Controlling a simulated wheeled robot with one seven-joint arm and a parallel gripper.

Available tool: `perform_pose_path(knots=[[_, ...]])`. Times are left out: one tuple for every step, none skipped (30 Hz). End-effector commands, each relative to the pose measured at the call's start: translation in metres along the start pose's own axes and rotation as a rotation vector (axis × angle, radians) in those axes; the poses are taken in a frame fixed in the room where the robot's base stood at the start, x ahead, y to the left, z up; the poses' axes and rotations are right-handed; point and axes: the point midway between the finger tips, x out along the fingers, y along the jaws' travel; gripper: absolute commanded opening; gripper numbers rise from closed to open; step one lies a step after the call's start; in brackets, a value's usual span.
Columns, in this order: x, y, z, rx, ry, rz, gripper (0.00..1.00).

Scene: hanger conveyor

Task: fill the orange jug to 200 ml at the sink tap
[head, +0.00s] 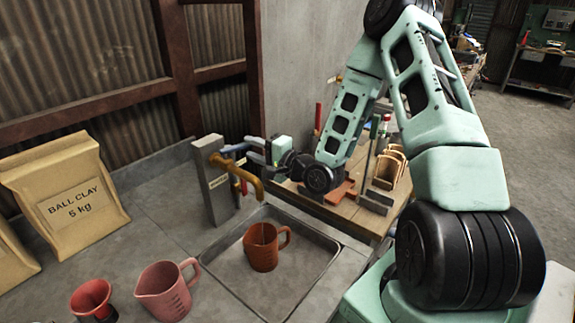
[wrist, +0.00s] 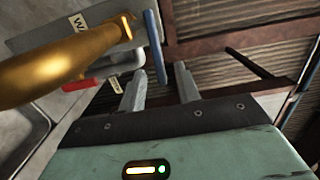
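The orange jug (head: 263,254) stands upright in the sink basin (head: 312,282), below the brass tap spout (head: 243,175). I see no water stream, and I cannot read the level in the jug. The tap has a blue lever (head: 236,147) above and a red lever (head: 243,187) below. My gripper (head: 256,150) is beside the tap at the blue lever. In the wrist view its two fingers (wrist: 159,72) are apart, and the end of the blue lever (wrist: 153,45) shows between their tips. I cannot tell whether either finger touches it.
A pink jug (head: 166,292) and a red funnel (head: 92,300) stand on the counter left of the basin. A ball clay bag (head: 68,192) stands behind them. A wooden bench (head: 350,214) with tools and a rack lies right of the tap.

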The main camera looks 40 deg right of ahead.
Motion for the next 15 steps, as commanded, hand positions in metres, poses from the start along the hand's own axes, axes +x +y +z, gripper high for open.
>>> perform_pose_path(knots=[[-0.011,0.004,-0.001,-0.001,0.002,0.002,0.33],[-0.018,0.004,-0.001,-0.001,0.003,0.002,0.33],[-0.026,0.004,-0.001,0.000,0.004,0.002,0.33],[-0.031,0.004,-0.001,-0.001,0.003,0.002,0.33],[-0.037,0.004,-0.001,-0.002,0.003,0.002,0.33],[-0.045,0.004,-0.002,-0.002,0.004,0.003,0.33],[-0.050,0.004,-0.001,-0.001,0.003,0.002,0.33],[-0.056,0.004,-0.001,-0.001,0.004,0.001,0.33],[-0.056,-0.004,-0.001,0.002,0.002,0.002,0.33],[-0.057,-0.005,-0.001,0.003,0.001,0.003,0.33],[-0.058,-0.005,-0.001,0.003,0.001,0.003,0.33],[-0.060,-0.005,-0.002,0.002,0.002,0.002,0.33],[-0.062,-0.005,-0.002,0.002,0.002,0.003,0.33],[-0.063,-0.006,-0.002,0.003,0.001,0.003,0.33],[-0.066,-0.006,-0.002,0.002,0.001,0.003,0.33]])
